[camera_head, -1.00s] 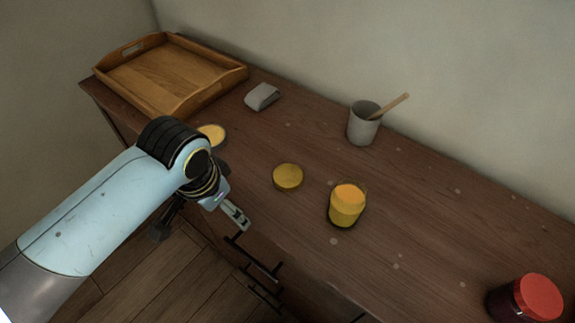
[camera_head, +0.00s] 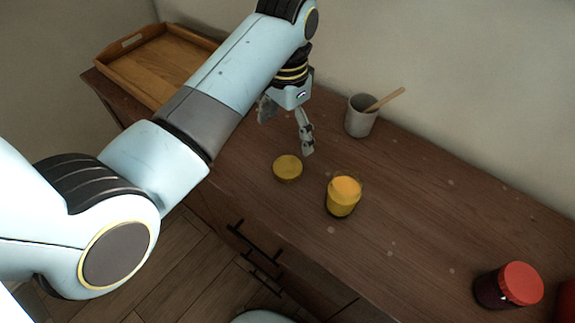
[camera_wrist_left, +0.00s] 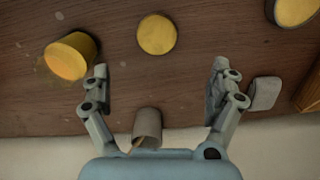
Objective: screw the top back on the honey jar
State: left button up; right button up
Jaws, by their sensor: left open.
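The honey jar (camera_head: 343,199), a clear open jar with yellow-orange honey, stands upright on the brown cabinet top. A round yellow lid (camera_head: 287,170) lies flat to its left, apart from it. The wrist view shows the jar (camera_wrist_left: 72,55) at upper left and the lid (camera_wrist_left: 156,34) at top centre. My left gripper (camera_head: 287,137) is open and empty above the cabinet top, just behind the lid. In the wrist view its fingers (camera_wrist_left: 159,73) are spread wide, with the lid beyond the gap between them. My right gripper is not in view.
A grey cup (camera_head: 361,119) with a wooden stick stands behind; a red-topped dark jar (camera_head: 508,286) is at right. A wooden tray (camera_head: 130,84) is at back left. A small grey item (camera_wrist_left: 264,93) and another yellow round thing (camera_wrist_left: 294,10) show at right in the wrist view.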

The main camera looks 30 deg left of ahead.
pick_arm(q)
send_over(288, 167)
jog(key=f, duration=0.5)
jog(key=shift+w+a+f, duration=0.25)
jog(key=shift+a+f, duration=0.05)
jog(key=shift+f, duration=0.1)
jog(key=f, duration=0.5)
jog(key=shift+s+d, duration=0.15)
jog(key=shift+d, duration=0.1)
jog(key=c, duration=0.9)
notch_tip(288, 167, up, 10)
